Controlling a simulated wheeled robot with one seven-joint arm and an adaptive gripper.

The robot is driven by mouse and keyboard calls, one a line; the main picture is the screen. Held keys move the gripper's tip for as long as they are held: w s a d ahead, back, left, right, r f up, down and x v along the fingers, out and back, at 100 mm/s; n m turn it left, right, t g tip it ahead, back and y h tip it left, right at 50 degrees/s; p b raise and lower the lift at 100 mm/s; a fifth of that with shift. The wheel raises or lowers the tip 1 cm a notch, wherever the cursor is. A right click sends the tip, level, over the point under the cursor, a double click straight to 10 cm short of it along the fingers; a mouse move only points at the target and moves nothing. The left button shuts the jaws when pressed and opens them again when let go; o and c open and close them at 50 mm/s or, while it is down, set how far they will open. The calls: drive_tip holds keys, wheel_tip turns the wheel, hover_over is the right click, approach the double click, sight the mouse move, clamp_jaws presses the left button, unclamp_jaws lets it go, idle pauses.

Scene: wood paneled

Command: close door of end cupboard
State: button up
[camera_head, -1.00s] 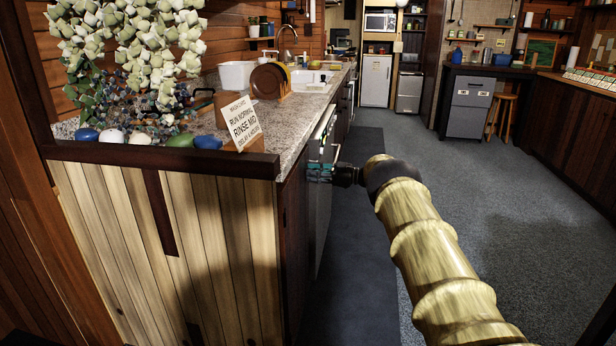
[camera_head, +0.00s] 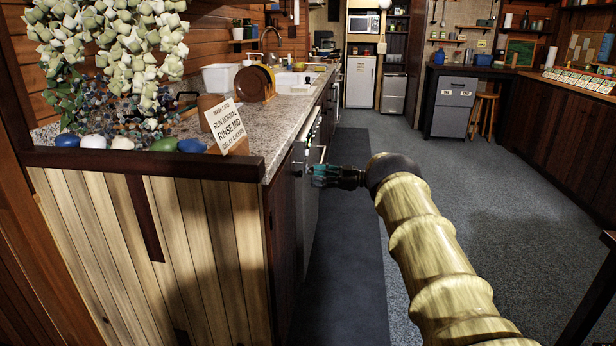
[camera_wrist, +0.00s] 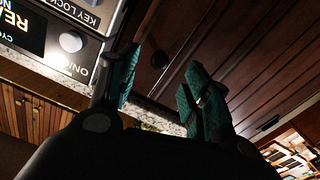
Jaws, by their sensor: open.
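The end cupboard (camera_head: 281,215) is the dark wood front at the near end of the counter, seen at a steep angle in the head view. In the wrist view, its dark panelled door (camera_wrist: 225,50) fills the upper right, with a round dark knob (camera_wrist: 159,60). Whether the door stands ajar is unclear. My gripper (camera_head: 314,176) is beside the counter front, near the dishwasher and the cupboard's edge. In the wrist view, my gripper (camera_wrist: 160,72) has its teal fingers apart, with nothing held. The knob shows between and beyond the fingertips; contact cannot be told.
The dishwasher (camera_head: 308,190) with a bar handle adjoins the cupboard; its control panel (camera_wrist: 50,35) appears upside down in the wrist view. A sign (camera_head: 225,124) and plates (camera_head: 254,84) stand on the counter. Carpet (camera_head: 450,230) to the right is clear.

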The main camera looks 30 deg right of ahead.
drive_tip(key=shift+v, duration=2.9)
drive_tip(key=shift+f, duration=0.1)
